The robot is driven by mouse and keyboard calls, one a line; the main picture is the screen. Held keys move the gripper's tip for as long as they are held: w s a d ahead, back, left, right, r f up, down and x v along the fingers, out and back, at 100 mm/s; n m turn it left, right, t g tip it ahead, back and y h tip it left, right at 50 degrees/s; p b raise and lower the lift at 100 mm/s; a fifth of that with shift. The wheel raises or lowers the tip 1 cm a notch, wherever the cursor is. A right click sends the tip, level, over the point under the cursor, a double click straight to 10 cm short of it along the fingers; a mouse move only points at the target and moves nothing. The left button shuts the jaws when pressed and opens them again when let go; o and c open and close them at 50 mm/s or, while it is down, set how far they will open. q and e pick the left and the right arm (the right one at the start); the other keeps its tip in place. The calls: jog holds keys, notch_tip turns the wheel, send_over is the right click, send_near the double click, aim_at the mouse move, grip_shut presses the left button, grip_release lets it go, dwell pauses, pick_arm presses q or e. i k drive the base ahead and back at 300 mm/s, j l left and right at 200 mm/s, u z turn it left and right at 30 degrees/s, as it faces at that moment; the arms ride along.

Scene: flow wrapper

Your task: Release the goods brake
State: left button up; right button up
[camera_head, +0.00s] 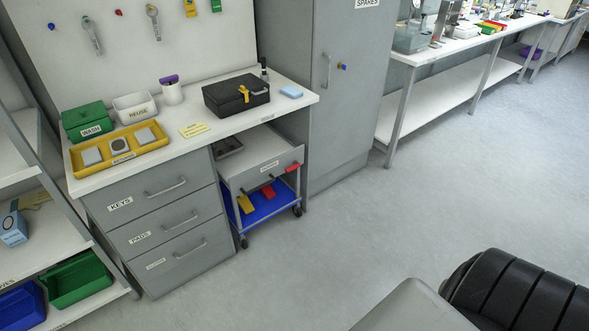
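A small grey trolley (262,164) on castors stands partly under the workbench, right of the drawers. It has a label on its front that is too small to read surely. A red grip (292,168) sticks out at its right front. A yellow pedal-like piece (246,204) and a red pedal-like piece (268,191) hang at its front, above a blue lower shelf (262,214). I cannot tell which part is the brake or how it is set. Neither of my grippers is in view.
The workbench (300,98) carries a black case (236,95), a yellow tray (93,170) and a green WASH box (88,122). Drawers (160,210) stand left, a grey SPARES cabinet (345,110) right. The grey floor (340,235) in front is clear.

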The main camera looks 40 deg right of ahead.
aim_at(296, 164)
jog(key=i+l, duration=0.2)
jog(key=l, duration=0.15)
jog(key=i+l+u, duration=0.15)
jog(key=l, duration=0.2)
jog(key=i+l, duration=0.15)
jog(key=l, duration=0.25)
jog(key=i+l+u, duration=0.1)
jog(key=l, duration=0.3)
jog(key=i+l, duration=0.2)
jog(key=l, duration=0.2)
jog(key=i+l+u, duration=0.15)
jog(key=l, duration=0.2)
jog(key=i+l, duration=0.15)
jog(key=l, duration=0.25)
jog(key=u, duration=0.05)
